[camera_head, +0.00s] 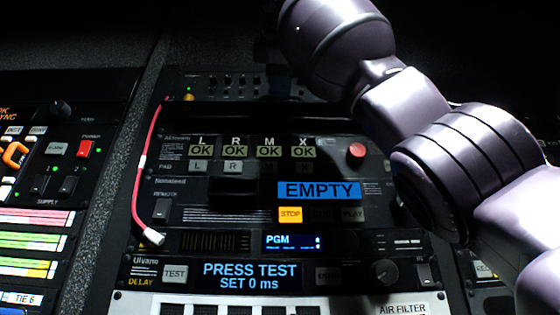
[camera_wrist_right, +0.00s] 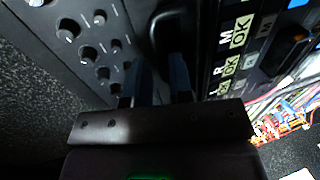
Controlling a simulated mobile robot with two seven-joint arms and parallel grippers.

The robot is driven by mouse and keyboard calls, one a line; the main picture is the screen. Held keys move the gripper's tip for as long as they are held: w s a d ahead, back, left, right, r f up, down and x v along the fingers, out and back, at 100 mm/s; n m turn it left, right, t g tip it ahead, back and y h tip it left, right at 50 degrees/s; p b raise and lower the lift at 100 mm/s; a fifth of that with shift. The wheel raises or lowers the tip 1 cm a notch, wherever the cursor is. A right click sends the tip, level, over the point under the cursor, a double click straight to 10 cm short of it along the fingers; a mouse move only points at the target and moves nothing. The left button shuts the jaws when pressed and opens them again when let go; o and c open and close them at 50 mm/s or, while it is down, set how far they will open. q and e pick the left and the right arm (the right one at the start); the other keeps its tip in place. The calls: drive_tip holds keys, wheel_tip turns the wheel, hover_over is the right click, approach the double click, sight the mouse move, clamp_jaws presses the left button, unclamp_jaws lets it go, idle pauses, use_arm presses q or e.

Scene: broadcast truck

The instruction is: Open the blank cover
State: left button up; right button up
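A plain dark panel, which looks like the blank cover (camera_head: 235,117), lies between the knob row and the panel with the OK displays. In the right wrist view a dark, rounded handle-like part (camera_wrist_right: 160,30) stands on this dark strip. My right gripper (camera_wrist_right: 160,82) is right over the strip, its two fingers apart with a gap between them. The handle-like part shows just beyond the fingertips; I cannot tell whether they touch it. In the head view the right gripper is mostly lost in shadow behind its wrist. My left gripper is not in view.
Below the dark panel are the OK displays (camera_head: 235,151), a red button (camera_head: 356,150) and a blue EMPTY display (camera_head: 318,191). A red cable (camera_head: 141,180) hangs along the left side. Knobs (camera_wrist_right: 100,18) sit close beside the right gripper. My right arm covers the right side.

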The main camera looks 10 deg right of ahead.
drive_tip(key=v, duration=0.9)
drive_tip(key=shift+b, duration=0.35)
drive_tip(key=shift+w, duration=0.1)
